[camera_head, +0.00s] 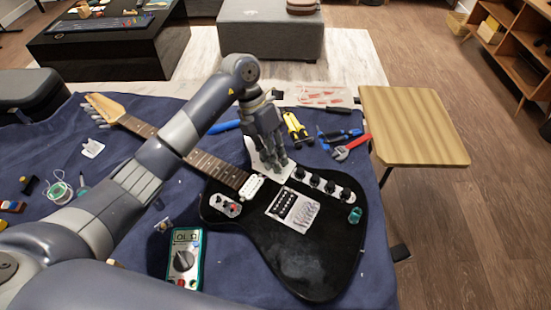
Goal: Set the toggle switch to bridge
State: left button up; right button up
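A black electric guitar (310,258) lies on a blue cloth, its neck (212,166) running to the upper left. A small light plate (225,205) with dark and red parts sits on the body beside the neck; it may carry the toggle switch, but the lever and its position are too small to tell. My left gripper (277,170) points down over the white plate (262,160) at the body's upper edge. Its fingertips look close together and hide part of that plate; contact and finger gap are unclear. My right gripper is out of view.
Black knobs (330,187) line the body's right side. A multimeter (184,258) lies left of the body. Yellow pliers (296,128) and a red-handled tool (351,147) lie beyond it. A wooden stool (415,125) stands at the right.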

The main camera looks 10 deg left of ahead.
pick_arm(q)
jog(key=shift+s+d+f, duration=0.15)
jog(key=shift+d+f, duration=0.05)
jog(key=shift+f, duration=0.3)
grip_shut()
